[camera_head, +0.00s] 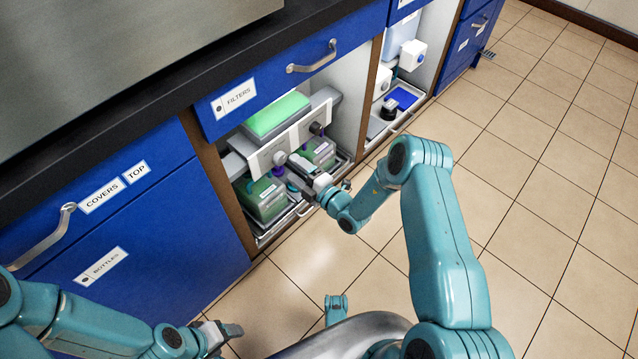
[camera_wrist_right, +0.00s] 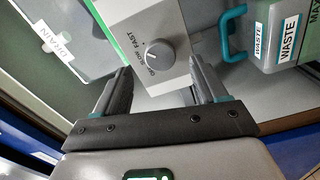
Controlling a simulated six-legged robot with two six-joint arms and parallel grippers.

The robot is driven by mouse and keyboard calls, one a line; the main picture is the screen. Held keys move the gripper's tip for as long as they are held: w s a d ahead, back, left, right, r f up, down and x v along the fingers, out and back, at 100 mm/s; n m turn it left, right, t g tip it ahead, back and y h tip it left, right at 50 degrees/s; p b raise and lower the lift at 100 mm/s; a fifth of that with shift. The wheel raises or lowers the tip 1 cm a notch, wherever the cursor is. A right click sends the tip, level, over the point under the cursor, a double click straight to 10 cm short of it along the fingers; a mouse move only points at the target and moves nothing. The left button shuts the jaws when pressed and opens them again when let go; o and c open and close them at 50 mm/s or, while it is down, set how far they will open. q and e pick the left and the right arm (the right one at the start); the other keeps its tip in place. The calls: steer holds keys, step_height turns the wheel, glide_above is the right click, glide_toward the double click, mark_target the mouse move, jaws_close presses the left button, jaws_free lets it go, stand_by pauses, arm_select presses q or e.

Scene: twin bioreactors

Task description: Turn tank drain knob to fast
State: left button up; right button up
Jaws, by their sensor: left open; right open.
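A round grey drain knob (camera_wrist_right: 159,53) sits on a pale panel (camera_wrist_right: 180,20) in the right wrist view, with OFF, SLOW and FAST printed along its left side. I cannot make out its pointer setting clearly. My right gripper (camera_wrist_right: 161,76) is open, its two fingers apart on either side of the panel below the knob, with nothing between them gripped. In the head view my right gripper (camera_head: 301,174) reaches into the open cabinet bay, close to the front panel with two knobs (camera_head: 280,157). My left gripper (camera_head: 222,333) is open and empty, low beside the blue cabinet.
A container labelled WASTE (camera_wrist_right: 285,40) with a teal handle is at the right in the wrist view. A clear box labelled DRAIN (camera_wrist_right: 60,45) is at the left. Green-filled tanks (camera_head: 262,205) stand below the panel. Tiled floor (camera_head: 540,180) is clear at right.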

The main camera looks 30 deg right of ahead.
steer(key=p+v, duration=0.2)
steer(key=v, duration=0.9)
steer(key=shift+r, duration=0.1)
